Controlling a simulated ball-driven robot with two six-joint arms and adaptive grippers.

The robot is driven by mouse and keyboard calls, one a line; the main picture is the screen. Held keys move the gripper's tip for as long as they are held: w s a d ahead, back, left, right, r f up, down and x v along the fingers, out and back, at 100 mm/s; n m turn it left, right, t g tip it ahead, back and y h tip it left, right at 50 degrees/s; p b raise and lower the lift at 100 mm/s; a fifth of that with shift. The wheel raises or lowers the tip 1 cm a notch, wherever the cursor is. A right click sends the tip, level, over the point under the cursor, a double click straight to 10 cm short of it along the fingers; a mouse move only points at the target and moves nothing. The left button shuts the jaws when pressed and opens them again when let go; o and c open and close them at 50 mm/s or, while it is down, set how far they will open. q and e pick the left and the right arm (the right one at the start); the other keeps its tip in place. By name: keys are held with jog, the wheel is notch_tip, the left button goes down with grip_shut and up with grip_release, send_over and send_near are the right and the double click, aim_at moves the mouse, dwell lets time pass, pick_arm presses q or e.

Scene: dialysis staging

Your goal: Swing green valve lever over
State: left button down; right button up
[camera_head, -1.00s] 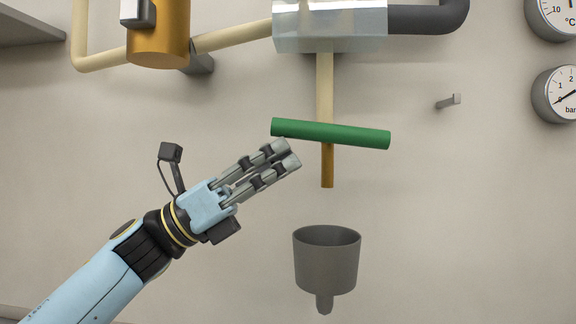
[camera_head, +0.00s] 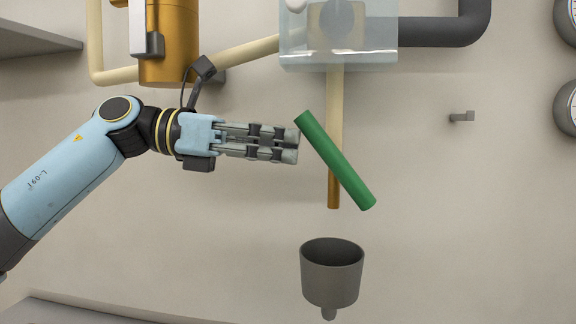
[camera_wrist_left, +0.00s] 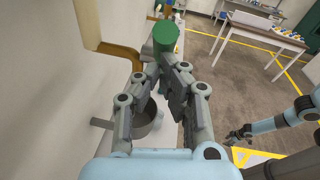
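The green valve lever (camera_head: 336,162) is a bar mounted across the lower end of a vertical cream and brown pipe (camera_head: 334,100). It slants from upper left down to lower right. My left gripper (camera_head: 297,146) points right, its fingers close together, with the tips just left of the lever's upper half; contact cannot be told. In the left wrist view the lever's round green end (camera_wrist_left: 166,37) shows just beyond the fingertips (camera_wrist_left: 165,72), which look shut with nothing between them. My right gripper (camera_wrist_left: 240,134) appears small at the right of that view.
A grey funnel cup (camera_head: 332,277) sits below the lever. A clear-fronted box (camera_head: 300,50) and a brass cylinder (camera_head: 172,62) are above. A small wall peg (camera_head: 462,117) and gauges (camera_head: 568,108) are on the right. The wall between lever and peg is clear.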

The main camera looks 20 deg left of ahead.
pick_arm(q)
jog(key=shift+d+r+b, duration=0.1)
jog(key=shift+r+b, duration=0.25)
jog(key=shift+b, duration=0.2)
pick_arm(e)
jog(key=shift+d+f, duration=0.2)
jog(key=shift+d, duration=0.15)
